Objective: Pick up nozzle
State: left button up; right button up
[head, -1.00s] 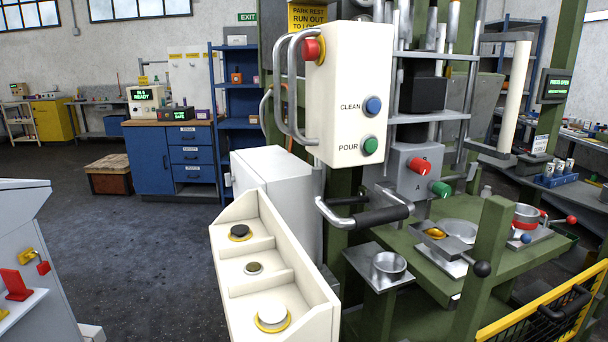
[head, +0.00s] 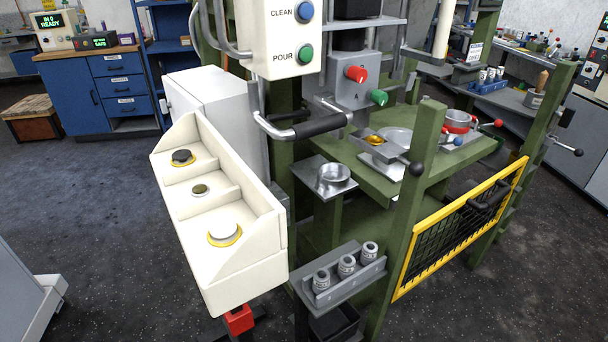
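Neither of my grippers is in view, and nothing is seen touching the nozzles.
A cream tray (head: 240,264) with several compartments and round caps stands left of the rack. A yellow mesh guard (head: 462,227) and a green post (head: 412,210) stand to the right. Floor at front right is clear.

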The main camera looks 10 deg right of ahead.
aim_at(347, 263)
jog(key=i+l+u, duration=0.1)
jog(key=l, duration=0.45)
jog(key=i+l+u, duration=0.15)
jog(key=l, duration=0.45)
jog(key=l+u, duration=0.1)
jog(key=l, duration=0.5)
